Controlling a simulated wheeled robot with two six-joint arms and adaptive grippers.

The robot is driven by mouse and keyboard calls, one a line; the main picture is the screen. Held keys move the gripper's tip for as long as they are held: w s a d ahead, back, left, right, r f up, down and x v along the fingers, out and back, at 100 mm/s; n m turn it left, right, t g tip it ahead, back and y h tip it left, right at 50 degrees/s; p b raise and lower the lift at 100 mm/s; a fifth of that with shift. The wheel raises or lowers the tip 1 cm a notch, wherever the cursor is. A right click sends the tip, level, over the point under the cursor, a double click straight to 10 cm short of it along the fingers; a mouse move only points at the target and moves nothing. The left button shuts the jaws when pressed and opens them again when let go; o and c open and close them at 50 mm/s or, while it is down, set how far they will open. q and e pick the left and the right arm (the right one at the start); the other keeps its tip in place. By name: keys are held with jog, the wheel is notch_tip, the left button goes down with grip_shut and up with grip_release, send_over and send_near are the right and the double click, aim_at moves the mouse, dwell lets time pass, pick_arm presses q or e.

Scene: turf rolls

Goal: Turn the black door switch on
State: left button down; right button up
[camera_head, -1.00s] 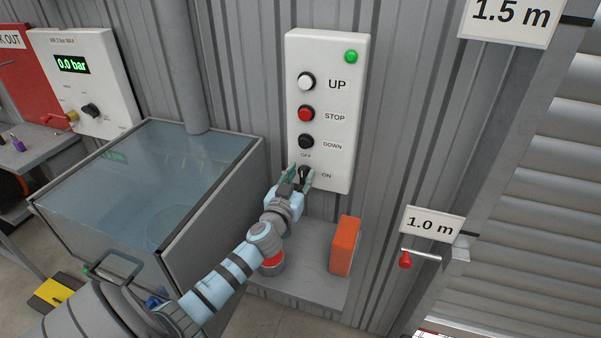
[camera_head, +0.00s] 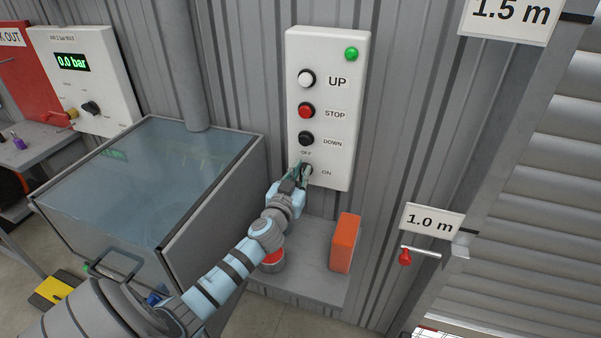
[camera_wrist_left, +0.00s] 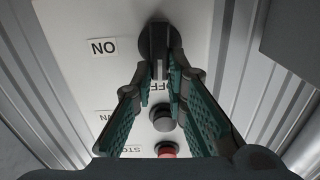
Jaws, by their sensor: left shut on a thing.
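The black door switch is a round knob with a raised ridge, low on the white control box (camera_head: 340,60). It shows clearly in the left wrist view (camera_wrist_left: 153,40). OFF is printed above it and ON to its right in the head view. My left gripper (camera_head: 302,174) is shut on the switch, one finger on each side of the ridge. In the left wrist view the gripper (camera_wrist_left: 161,72) has its fingertips at the ridge, which lines up toward the partly hidden OFF label. The fingers hide most of the knob in the head view. My right gripper is not in view.
Above the switch are the black DOWN (camera_head: 305,139), red STOP (camera_head: 306,110) and white UP (camera_head: 307,78) buttons, and a lit green lamp (camera_head: 351,54). An orange box (camera_head: 345,243) stands on the shelf (camera_head: 300,286) below. A glass-topped tank (camera_head: 150,165) stands left.

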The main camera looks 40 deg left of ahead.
pick_arm(q)
jog(key=m, duration=0.4)
jog(key=shift+w+d+f+m, duration=0.15)
jog(key=shift+d+m, duration=0.15)
jog(key=shift+d, duration=0.1)
jog(key=shift+w+d+f+m, duration=0.15)
jog(key=shift+f+m, duration=0.15)
jog(key=shift+m, duration=1.8)
jog(key=shift+s+d+f+m, duration=0.1)
jog(key=shift+d+f+m, duration=0.15)
jog(key=shift+m, duration=1.85)
jog(key=shift+w+d+f+m, duration=0.1)
jog(key=shift+f+m, duration=0.25)
jog(key=shift+m, duration=1.75)
jog(key=c, duration=1.6)
grip_release()
